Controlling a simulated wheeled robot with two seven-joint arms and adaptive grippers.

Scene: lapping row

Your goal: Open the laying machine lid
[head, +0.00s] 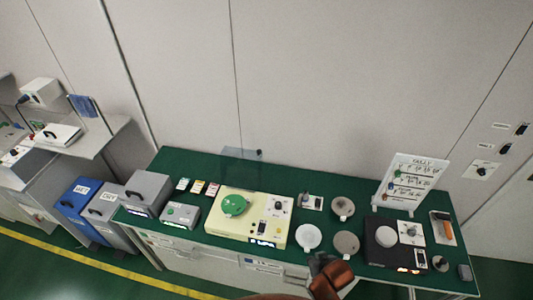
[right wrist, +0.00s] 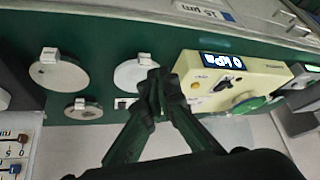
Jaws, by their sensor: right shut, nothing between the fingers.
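A cream machine (head: 225,228) with a green round plate (head: 234,205) and a lit display sits on the green bench. A see-through bluish panel (head: 240,168) stands upright behind it; I cannot tell whether this is its lid. The machine also shows in the right wrist view (right wrist: 205,97), where the display reads in kPa. My right gripper (head: 317,262) is at the bench's front edge, right of the machine. In the wrist view its fingers (right wrist: 163,85) are together and empty, apart from the machine. My left gripper is out of view.
Round plates (head: 308,237) lie right of the machine. A black device (head: 380,258) and a white board (head: 410,182) stand further right. A grey box (head: 180,215) and small coloured cards (head: 198,187) are on the left. The bench is clear behind the machine's right.

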